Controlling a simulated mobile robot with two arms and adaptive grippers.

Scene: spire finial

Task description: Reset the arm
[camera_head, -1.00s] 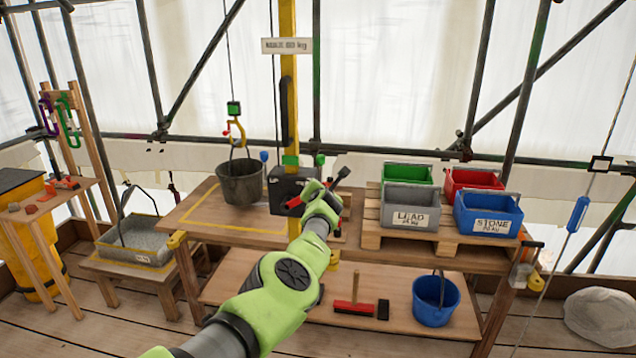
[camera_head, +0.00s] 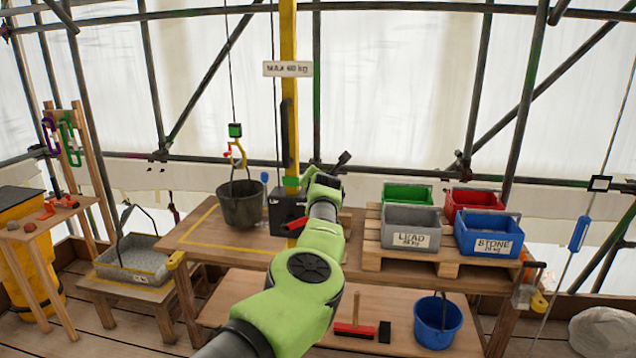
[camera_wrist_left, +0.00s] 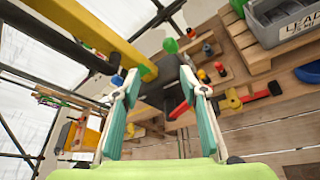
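My left arm (camera_head: 303,268), lime green with dark joints, reaches up from the bottom middle of the head view. Its left gripper (camera_head: 325,185) is in front of the yellow post, beside a black winch box (camera_head: 281,210) with a red lever (camera_head: 295,224). The fingers are mostly hidden there. In the left wrist view the left gripper (camera_wrist_left: 160,78) has its two pale teal fingers spread apart. The dark box and red lever (camera_wrist_left: 178,108) show beyond and between them; I see nothing gripped. My right gripper is not in view.
A dark bucket (camera_head: 241,205) hangs from a yellow hook at the bench. Grey lead (camera_head: 410,240), blue stone (camera_head: 488,246), green and red bins stand on a pallet at right. The yellow post (camera_head: 288,120) rises close to the gripper. A blue bucket (camera_head: 438,322) is on the lower shelf.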

